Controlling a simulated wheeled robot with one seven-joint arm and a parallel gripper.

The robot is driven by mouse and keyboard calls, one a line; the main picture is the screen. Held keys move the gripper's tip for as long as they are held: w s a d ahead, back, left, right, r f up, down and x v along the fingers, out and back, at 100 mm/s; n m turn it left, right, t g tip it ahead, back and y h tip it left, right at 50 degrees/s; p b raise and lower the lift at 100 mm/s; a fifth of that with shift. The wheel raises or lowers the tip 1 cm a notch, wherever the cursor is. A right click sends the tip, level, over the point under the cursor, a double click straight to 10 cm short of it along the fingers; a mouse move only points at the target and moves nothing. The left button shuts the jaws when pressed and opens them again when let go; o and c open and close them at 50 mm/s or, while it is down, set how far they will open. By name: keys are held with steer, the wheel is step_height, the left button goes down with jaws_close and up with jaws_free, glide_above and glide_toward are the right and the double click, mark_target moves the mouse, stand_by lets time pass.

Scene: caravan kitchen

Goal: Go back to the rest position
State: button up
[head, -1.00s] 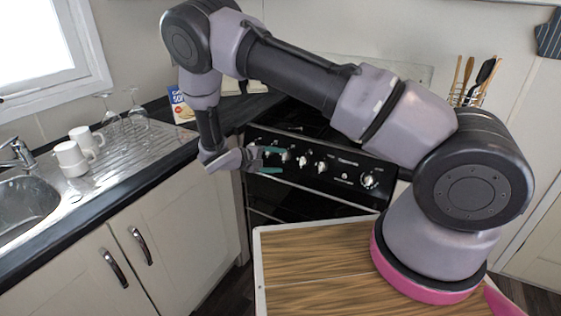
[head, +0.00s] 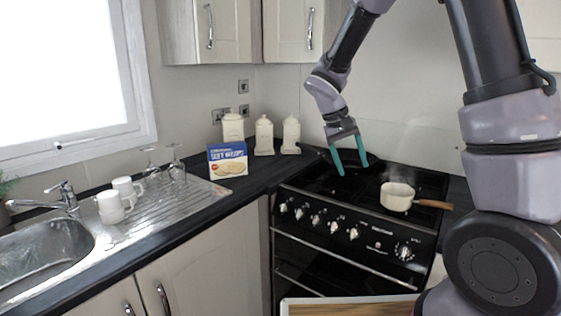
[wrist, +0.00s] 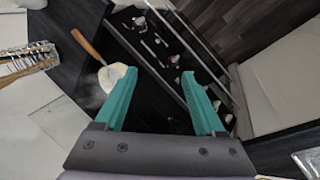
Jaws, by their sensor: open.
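My gripper (head: 350,162) is open and empty, with its teal fingers pointing down above the left part of the black stove (head: 345,205) in the head view. In the wrist view my gripper (wrist: 165,100) shows its two fingers spread apart with nothing between them. The stove's front and knobs (wrist: 165,45) lie beyond the fingers there. My arm is raised and arches over the right side of the head view.
A cream saucepan (head: 397,196) with a wooden handle stands on the stove, right of my gripper. A blue box (head: 228,161) and several white canisters (head: 264,136) stand on the corner worktop. Mugs (head: 110,207) and glasses (head: 176,166) stand by the sink (head: 45,255).

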steer(key=s+d+r+m+t+y, duration=0.2)
steer(key=s+r+t+y, duration=0.1)
steer(key=s+r, duration=0.6)
steer(key=s+d+r+m+t+y, duration=0.2)
steer(key=s+d+r+t+y, duration=0.1)
steer(key=s+r, duration=0.6)
steer(key=shift+s+r+t, duration=0.15)
steer(key=shift+r+t, duration=0.2)
steer(key=shift+t, duration=0.05)
steer(key=shift+d, duration=0.1)
